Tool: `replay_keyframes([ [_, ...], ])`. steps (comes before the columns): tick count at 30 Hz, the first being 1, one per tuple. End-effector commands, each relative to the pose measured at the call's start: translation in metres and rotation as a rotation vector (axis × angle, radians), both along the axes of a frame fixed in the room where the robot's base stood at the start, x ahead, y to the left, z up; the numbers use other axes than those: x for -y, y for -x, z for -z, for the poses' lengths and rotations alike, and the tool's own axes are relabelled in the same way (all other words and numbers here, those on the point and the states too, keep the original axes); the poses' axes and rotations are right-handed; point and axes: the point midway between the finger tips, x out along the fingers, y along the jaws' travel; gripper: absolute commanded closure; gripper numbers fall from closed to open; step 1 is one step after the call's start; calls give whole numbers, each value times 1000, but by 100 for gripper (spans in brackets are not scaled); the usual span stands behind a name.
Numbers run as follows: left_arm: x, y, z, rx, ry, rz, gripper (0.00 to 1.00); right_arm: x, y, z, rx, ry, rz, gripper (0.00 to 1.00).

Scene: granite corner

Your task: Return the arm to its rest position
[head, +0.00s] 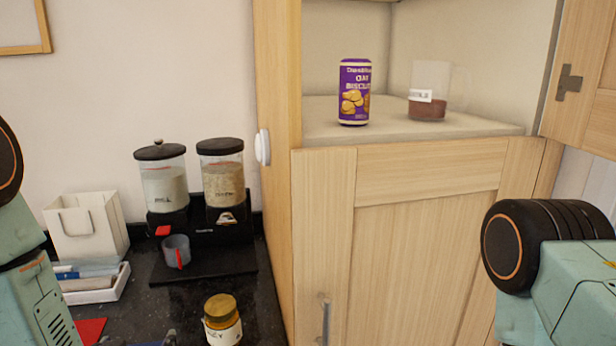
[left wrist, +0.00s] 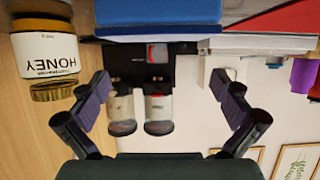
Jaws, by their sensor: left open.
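My left gripper (left wrist: 162,82) shows in the left wrist view with its two dark fingers spread wide. Nothing is held between them. In the head view, teal links of my left arm come in at the left edge; the left fingers cannot be made out clearly there. A teal part of my right arm with a black joint stands at the right edge of the head view. My right gripper is out of view. A honey jar (head: 222,320) with a gold lid stands on the dark counter; in the left wrist view the jar (left wrist: 45,50) appears upside down, beside the left finger and apart from it.
Two dispensers (head: 192,180) on a black base, with a grey cup (head: 177,250), stand at the back of the counter. A white paper bag (head: 88,228) and a white tray (head: 100,290) are left. A purple tin (head: 354,92) and a clear container (head: 428,90) sit in the open cupboard.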

Motion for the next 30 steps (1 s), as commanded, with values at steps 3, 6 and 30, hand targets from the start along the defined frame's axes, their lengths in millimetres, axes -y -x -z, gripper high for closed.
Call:
replay_keyframes([
  [3,0,1,22,-3,-1,2,0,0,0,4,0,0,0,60],
  [6,1,1,38,-1,-1,2,0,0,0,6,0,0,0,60],
  [30,4,12,46,4,-1,0,0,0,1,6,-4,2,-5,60],
])
